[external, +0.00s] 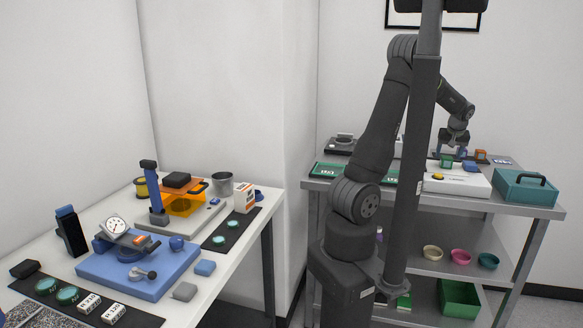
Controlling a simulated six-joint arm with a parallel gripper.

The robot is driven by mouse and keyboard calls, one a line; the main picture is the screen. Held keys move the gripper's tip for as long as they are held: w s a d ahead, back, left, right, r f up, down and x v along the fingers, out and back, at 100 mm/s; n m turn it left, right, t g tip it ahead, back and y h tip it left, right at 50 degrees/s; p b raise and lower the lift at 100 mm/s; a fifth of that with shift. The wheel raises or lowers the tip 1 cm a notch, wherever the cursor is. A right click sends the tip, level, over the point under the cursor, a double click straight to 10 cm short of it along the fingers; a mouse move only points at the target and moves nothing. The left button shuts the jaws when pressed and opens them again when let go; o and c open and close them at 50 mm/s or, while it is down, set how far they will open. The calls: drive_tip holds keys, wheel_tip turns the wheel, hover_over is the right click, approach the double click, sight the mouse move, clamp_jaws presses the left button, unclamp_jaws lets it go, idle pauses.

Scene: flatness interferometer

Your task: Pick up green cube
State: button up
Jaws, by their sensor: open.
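A small green cube (446,162) with a pale patch on its face sits on the back table, at the right of the view. My gripper (452,149) hangs above and just behind it, pointing down, with its jaws open. The gap between the fingers and the cube is too small in this view to judge, and I see nothing held.
Close to the cube are an orange block (481,156) and a small blue item (469,166). A white device (458,184) lies in front, and a teal toolbox (525,188) stands to the right. A bench with instruments (140,265) is at left.

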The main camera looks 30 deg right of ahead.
sight(447, 157)
drive_tip(key=x, duration=0.3)
drive_tip(key=shift+f, duration=0.15)
drive_tip(key=shift+c, duration=0.3)
drive_tip(key=c, duration=1.2)
drive_tip(key=shift+r, duration=0.5)
drive_tip(key=r, duration=0.3)
drive_tip(key=shift+s+a+r, duration=0.1)
drive_tip(key=shift+s+r, duration=0.1)
drive_tip(key=shift+r, duration=0.15)
drive_tip(key=s+a+r, duration=0.4)
drive_tip(key=s+r, duration=0.2)
drive_tip(key=s, duration=0.5)
drive_tip(key=w+a+r, duration=0.1)
drive_tip(key=w+a, duration=0.2)
drive_tip(key=w, duration=0.8)
drive_tip(key=w+a, duration=0.2)
drive_tip(key=w, duration=1)
drive_tip(key=shift+n, duration=0.5)
drive_tip(key=w+a, duration=0.4)
drive_tip(key=w, duration=0.1)
drive_tip(key=w+a+r, duration=0.1)
drive_tip(key=w+a, duration=0.4)
drive_tip(key=w, duration=0.1)
drive_tip(key=w+a, duration=0.5)
drive_tip(key=w, duration=0.1)
drive_tip(key=shift+w+a+r, duration=0.1)
drive_tip(key=shift+w+r, duration=0.15)
